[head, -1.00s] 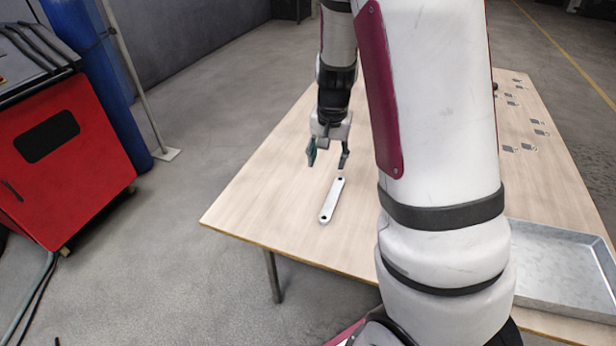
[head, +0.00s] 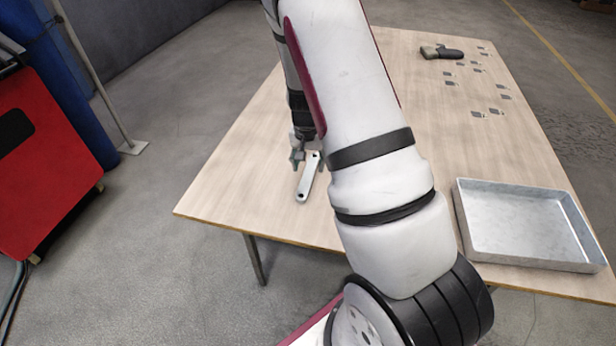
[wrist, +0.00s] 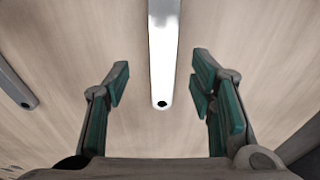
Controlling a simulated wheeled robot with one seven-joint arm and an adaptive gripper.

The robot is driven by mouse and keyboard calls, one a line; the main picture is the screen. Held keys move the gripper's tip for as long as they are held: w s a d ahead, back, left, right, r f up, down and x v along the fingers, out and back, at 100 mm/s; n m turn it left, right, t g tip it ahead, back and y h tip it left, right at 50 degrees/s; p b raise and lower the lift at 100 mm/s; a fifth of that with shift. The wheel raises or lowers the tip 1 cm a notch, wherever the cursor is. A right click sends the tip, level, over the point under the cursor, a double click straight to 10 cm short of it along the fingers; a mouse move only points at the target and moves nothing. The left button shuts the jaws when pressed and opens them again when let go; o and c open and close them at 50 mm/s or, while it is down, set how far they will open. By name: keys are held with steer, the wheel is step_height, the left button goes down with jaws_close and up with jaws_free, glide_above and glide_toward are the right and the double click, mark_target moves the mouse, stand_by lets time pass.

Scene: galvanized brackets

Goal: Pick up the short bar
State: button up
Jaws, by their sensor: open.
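A pale metal bar with a hole at its near end (head: 308,178) lies flat on the wooden table. My gripper (head: 305,158) is open and empty at its far part, partly hidden by my arm. In the wrist view the bright bar (wrist: 163,50) runs from the top edge to its holed end, in line with the gap between my open fingers (wrist: 160,78). The fingers appear apart from it on both sides. A second, grey bar (wrist: 14,86) lies to the left there. Both bars run out of the wrist frame, so I cannot compare their lengths.
A metal tray (head: 462,222) stands at the table's right front. Several small brackets (head: 477,114) and a dark-handled tool (head: 441,52) lie on the far right of the table (head: 235,195). A red cabinet (head: 50,170) stands on the floor at left.

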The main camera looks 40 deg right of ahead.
mark_target(308, 175)
steer(key=f, duration=0.4)
steer(key=shift+w+d+f, duration=0.15)
steer(key=shift+w+f, duration=0.15)
steer(key=shift+w, duration=0.05)
jaws_close()
